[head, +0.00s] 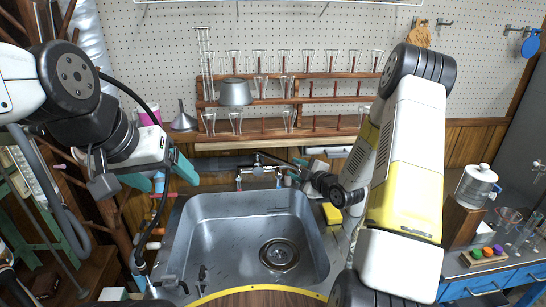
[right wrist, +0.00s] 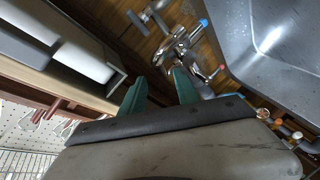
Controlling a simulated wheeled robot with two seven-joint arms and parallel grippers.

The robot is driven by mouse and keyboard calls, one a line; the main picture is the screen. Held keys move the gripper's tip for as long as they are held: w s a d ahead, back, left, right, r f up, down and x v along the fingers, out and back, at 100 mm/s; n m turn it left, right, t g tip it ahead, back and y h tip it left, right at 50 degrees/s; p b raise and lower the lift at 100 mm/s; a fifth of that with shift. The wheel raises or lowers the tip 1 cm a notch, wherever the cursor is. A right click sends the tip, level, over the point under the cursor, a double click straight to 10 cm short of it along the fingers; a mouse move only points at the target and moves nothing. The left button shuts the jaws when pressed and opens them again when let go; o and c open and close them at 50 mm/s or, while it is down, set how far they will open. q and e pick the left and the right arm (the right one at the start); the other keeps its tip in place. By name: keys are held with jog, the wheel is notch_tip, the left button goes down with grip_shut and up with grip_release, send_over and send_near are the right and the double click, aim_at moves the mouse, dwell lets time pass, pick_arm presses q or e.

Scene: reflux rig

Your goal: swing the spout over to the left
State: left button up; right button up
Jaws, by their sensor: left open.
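The metal tap (head: 258,168) stands at the back rim of the sink (head: 185,235). In the right wrist view the tap (right wrist: 176,45) shows with a blue-tipped and a red-tipped handle. I cannot clearly tell how its spout is turned. My right gripper (right wrist: 160,78) has its two green fingers apart, pointing toward the tap, with no object clearly between them. In the head view its wrist is right of the tap, and its fingers are hard to make out. My left gripper (head: 160,181) is open and empty, left of the sink, well away from the tap.
A wooden rack (head: 300,100) of glassware stands behind the tap. A yellow sponge (head: 332,213) lies right of the sink. A funnel (head: 184,120) stands at the back left. The sink bowl is empty, with a drain (head: 279,255).

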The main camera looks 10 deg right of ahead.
aim_at(287, 164)
jog(key=shift+x, duration=4)
jog(key=shift+a, duration=0.1)
grip_shut()
